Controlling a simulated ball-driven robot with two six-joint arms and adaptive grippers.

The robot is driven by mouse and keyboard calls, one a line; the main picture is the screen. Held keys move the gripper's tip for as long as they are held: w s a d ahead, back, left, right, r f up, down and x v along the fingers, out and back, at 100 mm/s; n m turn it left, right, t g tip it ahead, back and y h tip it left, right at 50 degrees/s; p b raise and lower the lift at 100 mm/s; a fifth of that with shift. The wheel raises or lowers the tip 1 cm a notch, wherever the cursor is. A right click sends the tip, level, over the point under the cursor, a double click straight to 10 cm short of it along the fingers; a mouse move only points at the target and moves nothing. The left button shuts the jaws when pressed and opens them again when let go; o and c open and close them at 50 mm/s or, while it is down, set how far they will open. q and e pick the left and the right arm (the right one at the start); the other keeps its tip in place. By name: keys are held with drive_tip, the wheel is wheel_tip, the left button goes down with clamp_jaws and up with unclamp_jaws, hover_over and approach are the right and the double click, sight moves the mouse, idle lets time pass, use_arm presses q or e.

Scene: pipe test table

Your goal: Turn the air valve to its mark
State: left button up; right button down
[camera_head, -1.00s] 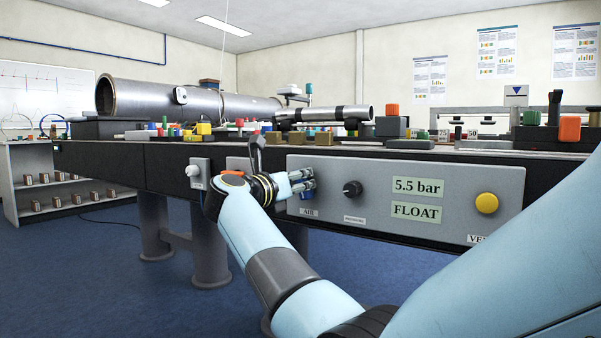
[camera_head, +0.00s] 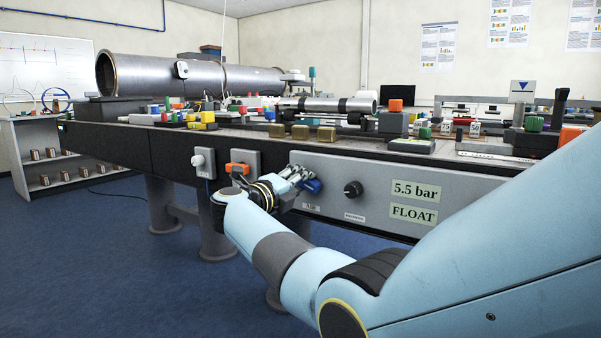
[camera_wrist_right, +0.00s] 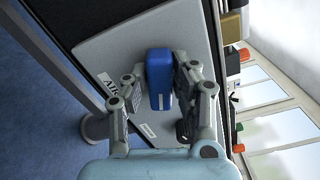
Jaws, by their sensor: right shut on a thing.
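The air valve's blue handle (camera_head: 313,186) sticks out from the grey panel (camera_head: 375,178) on the table's front, above the AIR label (camera_head: 311,206). My right gripper (camera_head: 301,178) reaches it from the left and hides part of it. In the right wrist view the blue handle (camera_wrist_right: 158,72) lies between the two fingers of my right gripper (camera_wrist_right: 160,82), which is shut on it. A short pale line shows on the handle's near end. The valve's mark cannot be made out. My left gripper is out of view.
A black knob (camera_head: 353,189) sits right of the valve, beside the 5.5 bar (camera_head: 416,191) and FLOAT (camera_head: 413,215) displays. An orange handle (camera_head: 241,169) on a small grey plate is close behind my right wrist. The tabletop above is crowded with parts.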

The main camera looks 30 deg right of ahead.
drive_tip(key=shift+f+n+p, duration=0.2)
drive_tip(key=shift+n+p, duration=0.7)
drive_tip(key=shift+n, duration=1)
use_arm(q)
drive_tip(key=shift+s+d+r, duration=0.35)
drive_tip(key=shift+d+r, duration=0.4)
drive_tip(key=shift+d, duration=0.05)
use_arm(e)
drive_tip(key=c, duration=1.5)
unclamp_jaws()
drive_tip(key=shift+a, duration=0.1)
drive_tip(key=o, duration=0.4)
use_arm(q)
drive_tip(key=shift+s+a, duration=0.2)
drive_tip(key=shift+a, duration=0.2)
use_arm(e)
drive_tip(key=v, duration=0.7)
drive_tip(key=shift+a, duration=0.2)
